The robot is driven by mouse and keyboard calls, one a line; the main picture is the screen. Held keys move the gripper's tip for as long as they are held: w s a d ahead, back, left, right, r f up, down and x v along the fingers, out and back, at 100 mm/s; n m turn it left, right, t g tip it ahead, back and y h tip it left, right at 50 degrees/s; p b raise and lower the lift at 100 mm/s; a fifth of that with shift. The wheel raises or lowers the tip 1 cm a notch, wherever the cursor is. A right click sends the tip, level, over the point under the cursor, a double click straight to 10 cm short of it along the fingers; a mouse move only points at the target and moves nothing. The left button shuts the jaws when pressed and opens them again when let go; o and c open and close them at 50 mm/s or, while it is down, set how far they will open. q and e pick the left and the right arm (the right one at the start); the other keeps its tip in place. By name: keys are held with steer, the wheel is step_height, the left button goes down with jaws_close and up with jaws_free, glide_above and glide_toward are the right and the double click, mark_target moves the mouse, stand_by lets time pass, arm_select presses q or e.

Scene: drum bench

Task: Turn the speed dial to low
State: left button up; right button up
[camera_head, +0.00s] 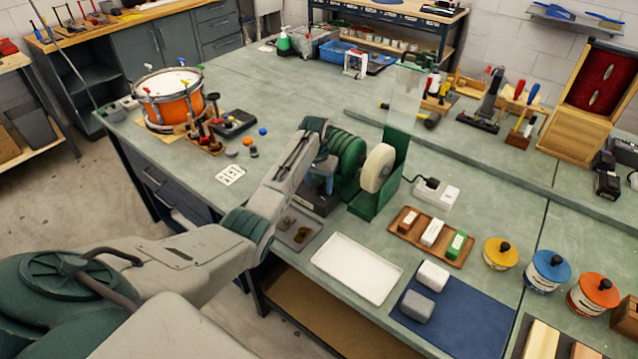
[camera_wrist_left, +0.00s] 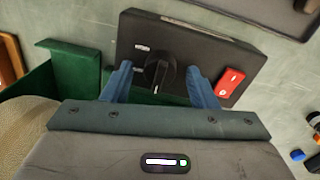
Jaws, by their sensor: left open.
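The speed dial (camera_wrist_left: 160,75) is a round black knob on a black control box (camera_wrist_left: 200,38) in the left wrist view. Its pale pointer mark is toward the bottom of that picture. Two small white labels sit to its left; I cannot read them. My left gripper (camera_wrist_left: 161,84) has its blue fingers apart, one on each side of the dial; I cannot tell whether they touch it. In the head view my left gripper (camera_head: 319,184) is at the green buffing machine (camera_head: 347,150), and my arm hides the dial.
A red switch (camera_wrist_left: 230,82) is right of the dial, close to one finger. The pale buffing wheel (camera_head: 378,168) and a clear upright shield (camera_head: 404,95) stand right of my gripper. A white tray (camera_head: 356,268) lies in front, and an orange drum (camera_head: 168,105) stands at left.

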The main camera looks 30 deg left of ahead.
mark_target(317, 185)
arm_select(q)
steer(key=shift+r, duration=0.1)
step_height(317, 185, up, 11)
steer(key=b, duration=0.3)
steer(key=shift+a+f, duration=0.2)
steer(key=shift+a, duration=0.1)
